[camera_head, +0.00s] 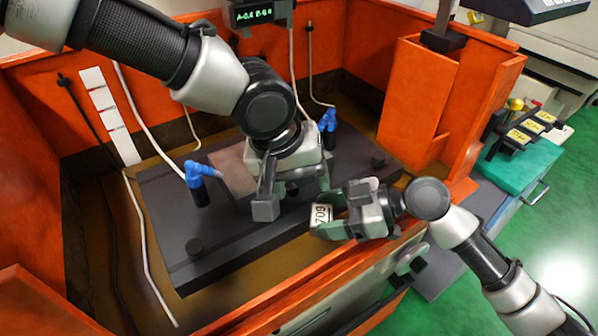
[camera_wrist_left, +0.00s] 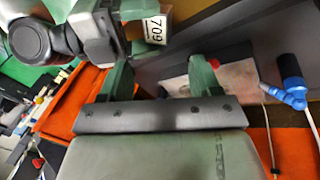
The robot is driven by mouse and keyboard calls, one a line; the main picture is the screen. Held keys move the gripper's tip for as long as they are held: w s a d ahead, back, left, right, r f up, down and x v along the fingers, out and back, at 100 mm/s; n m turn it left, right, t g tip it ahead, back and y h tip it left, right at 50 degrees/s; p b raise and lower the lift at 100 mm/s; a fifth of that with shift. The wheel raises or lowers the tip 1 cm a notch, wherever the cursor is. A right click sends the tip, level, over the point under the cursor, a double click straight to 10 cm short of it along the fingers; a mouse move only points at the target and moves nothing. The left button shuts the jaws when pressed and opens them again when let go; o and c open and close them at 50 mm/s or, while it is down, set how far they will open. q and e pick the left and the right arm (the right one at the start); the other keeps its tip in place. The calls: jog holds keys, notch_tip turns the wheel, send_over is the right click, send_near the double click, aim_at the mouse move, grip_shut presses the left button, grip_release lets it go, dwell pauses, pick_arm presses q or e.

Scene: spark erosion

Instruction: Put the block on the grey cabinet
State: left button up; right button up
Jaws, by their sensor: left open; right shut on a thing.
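The block (camera_head: 321,215) shows a white face marked 709. My right gripper (camera_head: 328,212) is shut on it, above the front edge of the dark machine table. The block also shows in the left wrist view (camera_wrist_left: 155,30), between the right gripper's green fingers. Its other faces are mostly hidden. My left gripper (camera_head: 295,197) is open and empty, just left of the block over the dark table; its spread fingers show in the left wrist view (camera_wrist_left: 160,78). A grey cabinet (camera_head: 487,200) stands at the right, outside the orange tank, partly hidden by the tank and my right arm.
The dark table (camera_head: 215,235) carries a reddish plate (camera_head: 228,170) and blue nozzles (camera_head: 197,178). Orange tank walls (camera_head: 410,95) surround it. A teal mat (camera_head: 515,168) with black labelled holders (camera_head: 528,130) lies at the right. Green floor is open at the lower right.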

aim_at(318, 214)
pick_arm(q)
jog(key=x, duration=1)
jog(key=shift+w+d+f, duration=0.1)
jog(key=shift+d+f, duration=0.1)
jog(key=shift+f, duration=0.15)
jog(key=c, duration=0.9)
jog(key=shift+r, duration=0.1)
grip_shut()
pick_arm(e)
jog(key=o, duration=1.3)
